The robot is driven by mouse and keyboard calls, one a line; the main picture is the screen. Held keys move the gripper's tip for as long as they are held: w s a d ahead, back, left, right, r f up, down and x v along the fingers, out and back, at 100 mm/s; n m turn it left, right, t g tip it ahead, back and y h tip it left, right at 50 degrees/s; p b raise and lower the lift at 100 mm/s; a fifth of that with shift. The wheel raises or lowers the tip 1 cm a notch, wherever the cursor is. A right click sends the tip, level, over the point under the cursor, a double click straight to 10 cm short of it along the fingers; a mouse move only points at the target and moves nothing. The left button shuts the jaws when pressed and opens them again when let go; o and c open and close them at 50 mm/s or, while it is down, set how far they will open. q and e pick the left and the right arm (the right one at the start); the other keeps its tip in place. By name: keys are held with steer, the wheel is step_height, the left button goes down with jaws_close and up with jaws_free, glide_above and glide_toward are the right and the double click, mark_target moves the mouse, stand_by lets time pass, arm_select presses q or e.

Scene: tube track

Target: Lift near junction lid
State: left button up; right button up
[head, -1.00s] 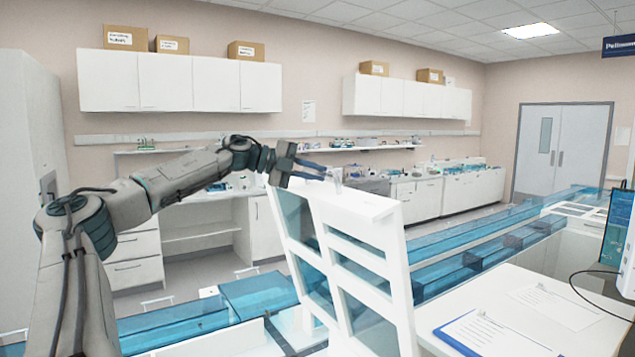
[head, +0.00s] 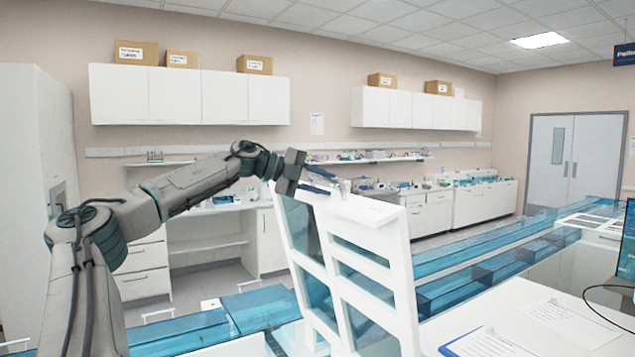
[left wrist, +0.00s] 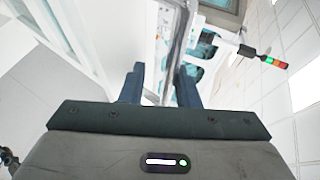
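A white framed panel with blue see-through panes, which looks like the junction lid (head: 345,268), stands steeply tilted in the middle of the head view. A small clear piece (head: 342,187) sits on its white top edge. My left gripper (head: 331,185) is at the upper left of this edge, its two dark blue fingers apart and pointing toward the clear piece. In the left wrist view the fingers (left wrist: 161,88) are also apart, with no clear grip on anything between them. Whether they touch the panel I cannot tell. My right gripper is out of view.
Blue see-through track covers (head: 500,262) run along behind and to the right of the panel. A white desk (head: 560,315) with a clipboard (head: 490,343) lies at the right front. White counters and cabinets (head: 190,95) line the back wall.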

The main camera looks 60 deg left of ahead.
arm_select(q)
steer(key=shift+d+f, duration=0.1)
steer(key=shift+f, duration=0.1)
steer(key=shift+s, duration=0.15)
steer(key=b+v, duration=0.5)
steer(key=v, duration=0.5)
steer(key=shift+a+r, duration=0.3)
steer(key=shift+r, duration=0.05)
steer(key=shift+s, duration=0.2)
steer(key=shift+f, duration=0.1)
